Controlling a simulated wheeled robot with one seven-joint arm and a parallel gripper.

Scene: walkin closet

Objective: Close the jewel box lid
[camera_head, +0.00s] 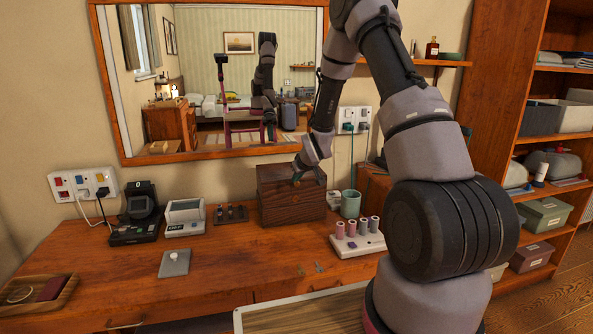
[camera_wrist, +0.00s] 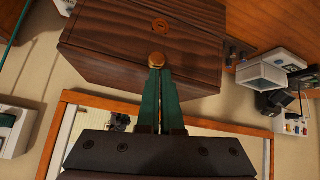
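The jewel box (camera_head: 290,205) is a dark brown wooden box on the dresser top, below the mirror. No open gap shows between its lid and body in the head view, but my gripper (camera_head: 309,172) covers part of the upper edge. In the wrist view the box (camera_wrist: 105,35) fills the upper middle, with a round brass disc (camera_wrist: 161,25) on one face and a brass knob (camera_wrist: 157,59) at the edge. My gripper's green fingers (camera_wrist: 160,72) are together with a thin gap, their tips right at the knob. I cannot tell whether they touch it.
A grey-green cup (camera_head: 350,204) and a white rack of spools (camera_head: 357,240) stand right of the box. Small devices (camera_head: 185,217) stand left, and a wooden tray (camera_head: 40,295) lies far left. The mirror (camera_head: 220,80) is close behind. The dresser's front middle is mostly clear.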

